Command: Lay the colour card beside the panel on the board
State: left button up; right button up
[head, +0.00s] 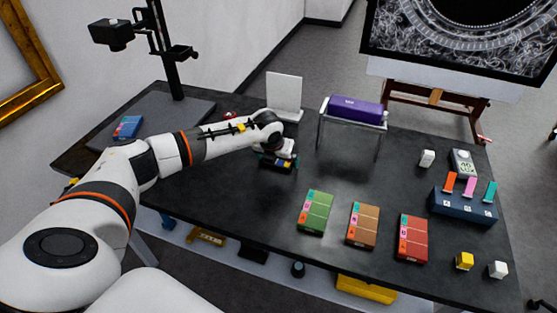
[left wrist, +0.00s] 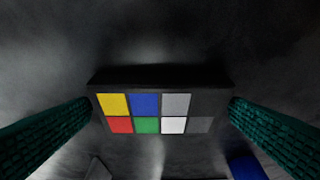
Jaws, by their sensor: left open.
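The colour card (left wrist: 147,104) is a dark block with yellow, blue, red, green, grey and white patches, in the middle of the left wrist view. My left gripper (head: 276,163) is open above the table's left-centre part. Its teal fingers (left wrist: 160,115) stand on either side of the card, close to its short ends; I cannot tell whether they touch it. In the head view the gripper mostly hides the card. The small blue panel with a red part (head: 127,127) lies on the dark grey board (head: 188,110) at the left. My right gripper is not in view.
A camera stand (head: 165,50) rises from the board's back. A white upright sheet (head: 284,92) and a rack with a purple box (head: 355,109) stand behind the gripper. Green (head: 315,212), brown (head: 362,225) and red (head: 412,238) boxes lie to the right. The board is bare right of the panel.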

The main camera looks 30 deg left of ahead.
pick_arm(q)
jog(key=c, duration=0.9)
